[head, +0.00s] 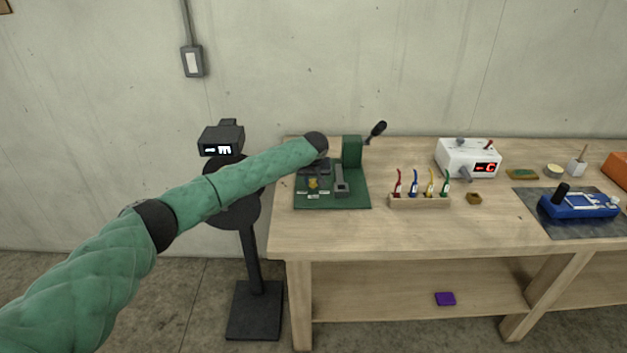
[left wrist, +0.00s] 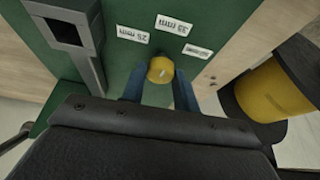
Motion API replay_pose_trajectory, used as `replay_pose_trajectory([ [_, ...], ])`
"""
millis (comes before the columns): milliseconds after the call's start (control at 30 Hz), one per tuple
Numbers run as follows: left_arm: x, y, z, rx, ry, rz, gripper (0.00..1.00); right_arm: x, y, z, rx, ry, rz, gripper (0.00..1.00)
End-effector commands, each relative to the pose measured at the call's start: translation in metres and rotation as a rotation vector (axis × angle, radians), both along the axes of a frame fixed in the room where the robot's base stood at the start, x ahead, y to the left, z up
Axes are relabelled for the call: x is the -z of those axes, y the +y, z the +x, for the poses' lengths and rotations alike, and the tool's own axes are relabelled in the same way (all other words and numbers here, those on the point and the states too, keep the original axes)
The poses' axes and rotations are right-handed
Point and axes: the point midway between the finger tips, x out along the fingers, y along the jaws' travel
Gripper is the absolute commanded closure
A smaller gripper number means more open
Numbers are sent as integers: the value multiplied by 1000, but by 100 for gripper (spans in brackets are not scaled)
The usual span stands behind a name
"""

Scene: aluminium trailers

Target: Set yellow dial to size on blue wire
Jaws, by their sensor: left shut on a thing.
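The yellow dial (head: 313,184) sits on the green base (head: 350,201) of a press-like device at the table's left end. In the left wrist view the dial (left wrist: 160,67) is between the two blue fingers of my left gripper (left wrist: 159,82), which is shut on it. Labels around it read 25 mm (left wrist: 132,34) and 35 mm (left wrist: 174,25); a third (left wrist: 197,50) is hard to read. The dial has a small pale mark whose exact direction I cannot tell. The blue wire (head: 414,183) stands in a wooden rack (head: 419,201). My right gripper is not in view.
A grey upright part (head: 341,182) and a lever with a black knob (head: 378,129) are close to my left arm. A black display unit (head: 221,139) stands left of the table. A white box (head: 468,157) and a blue tool (head: 580,206) are farther right.

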Motion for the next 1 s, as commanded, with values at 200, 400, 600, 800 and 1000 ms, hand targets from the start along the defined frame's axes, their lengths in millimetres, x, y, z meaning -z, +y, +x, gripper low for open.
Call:
replay_pose_trajectory([
  [200,1,2,0,162,1,-4,93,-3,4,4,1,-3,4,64],
  [400,2,3,0,351,0,-4,93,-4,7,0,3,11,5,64],
  [600,2,5,1,538,0,-4,93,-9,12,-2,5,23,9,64],
  [800,2,6,2,706,-1,-2,93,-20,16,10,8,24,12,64],
  [1000,1,7,3,838,-2,-1,93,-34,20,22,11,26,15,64],
])
